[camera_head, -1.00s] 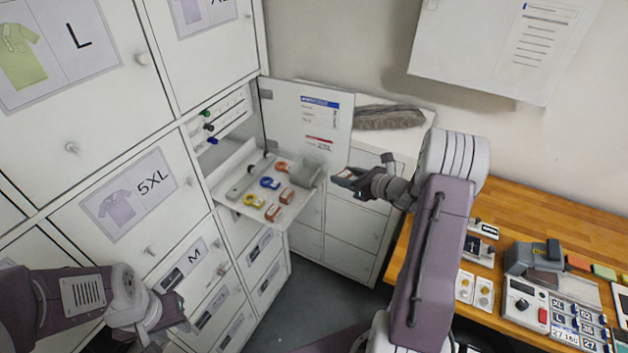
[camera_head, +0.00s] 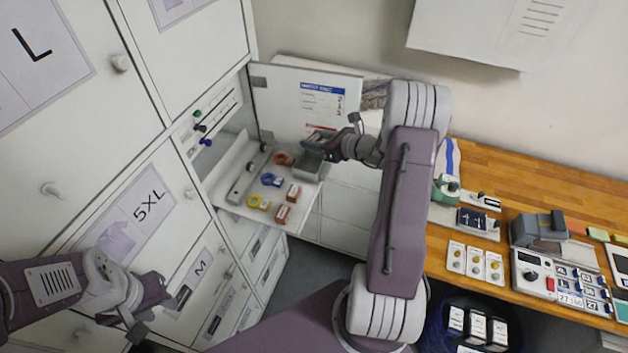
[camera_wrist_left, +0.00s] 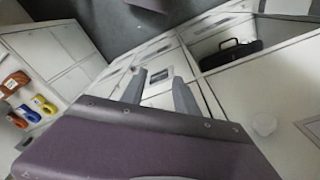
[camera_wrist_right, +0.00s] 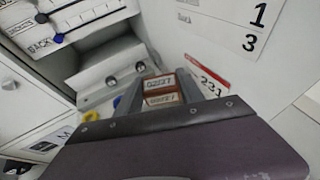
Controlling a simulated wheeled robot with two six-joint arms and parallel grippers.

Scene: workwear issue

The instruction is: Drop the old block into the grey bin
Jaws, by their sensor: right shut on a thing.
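My right gripper (camera_head: 318,142) is above the grey bin (camera_head: 308,166) at the back right corner of the pulled-out shelf. In the right wrist view its fingers are shut on a brown block (camera_wrist_right: 160,98) with white date labels. In the head view the gripper mostly hides that block. Two similar brown blocks with white tops, a rear one (camera_head: 293,193) and a front one (camera_head: 283,214), stand on the shelf (camera_head: 235,208) in front of the bin. My left gripper (camera_head: 148,312) is at the lower left, away from the shelf. Its fingers are apart and empty in the left wrist view (camera_wrist_left: 160,92).
An open cabinet door (camera_head: 285,100) stands close behind the bin. A wooden worktop (camera_head: 520,190) with devices is at the right.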

